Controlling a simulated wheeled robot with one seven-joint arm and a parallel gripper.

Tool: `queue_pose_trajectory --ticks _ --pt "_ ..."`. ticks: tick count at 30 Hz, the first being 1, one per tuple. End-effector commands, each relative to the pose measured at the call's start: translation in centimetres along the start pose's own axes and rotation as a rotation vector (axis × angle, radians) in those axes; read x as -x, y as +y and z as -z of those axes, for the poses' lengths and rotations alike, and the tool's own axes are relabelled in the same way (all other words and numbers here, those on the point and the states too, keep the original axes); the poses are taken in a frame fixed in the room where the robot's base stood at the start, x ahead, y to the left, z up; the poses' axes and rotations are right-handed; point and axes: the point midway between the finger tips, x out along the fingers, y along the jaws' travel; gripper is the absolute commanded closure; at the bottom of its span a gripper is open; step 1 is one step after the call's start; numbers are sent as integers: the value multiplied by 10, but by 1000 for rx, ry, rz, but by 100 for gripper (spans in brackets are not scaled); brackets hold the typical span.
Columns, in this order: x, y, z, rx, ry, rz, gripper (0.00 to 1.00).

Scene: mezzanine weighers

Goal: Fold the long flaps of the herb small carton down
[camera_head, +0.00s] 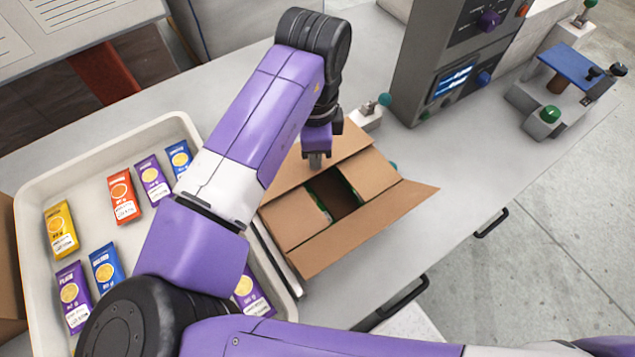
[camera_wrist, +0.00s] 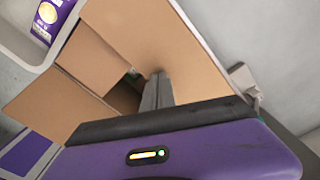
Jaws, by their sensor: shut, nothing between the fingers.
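The small brown carton (camera_head: 310,245) stands on the bench, its middle partly open onto a dark interior with a little green showing. Its two short flaps (camera_head: 297,217) (camera_head: 369,176) lie folded inward. The near long flap (camera_head: 375,228) sticks outward. The far long flap (camera_head: 345,146) is also unfolded, partly hidden behind my gripper; it shows large in the wrist view (camera_wrist: 165,35). My gripper (camera_head: 316,160) is shut and empty, its tips over the far flap in the head view. In the wrist view the fingers (camera_wrist: 157,90) overlap that flap's inner side; contact is unclear.
A white tray (camera_head: 105,150) with several coloured packets is left of the carton. A grey control unit (camera_head: 410,75) stands behind it to the right, near a small teal-knobbed device (camera_head: 368,118). The bench right of the carton (camera_head: 475,165) is clear up to its front edge.

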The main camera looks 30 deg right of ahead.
Motion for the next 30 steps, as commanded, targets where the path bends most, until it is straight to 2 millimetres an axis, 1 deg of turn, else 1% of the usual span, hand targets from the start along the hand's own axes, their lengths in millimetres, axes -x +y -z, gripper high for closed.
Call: queue_pose_trajectory --ticks 5,15,17,20,22,30 --pt "-2 0 0 0 0 0 100" --pt "-11 0 0 0 0 0 100" --pt "-9 0 0 0 -1 0 100" --pt "-3 0 0 0 0 0 100" --pt "4 0 0 -1 0 0 100" --pt "42 0 0 -1 1 1 100"
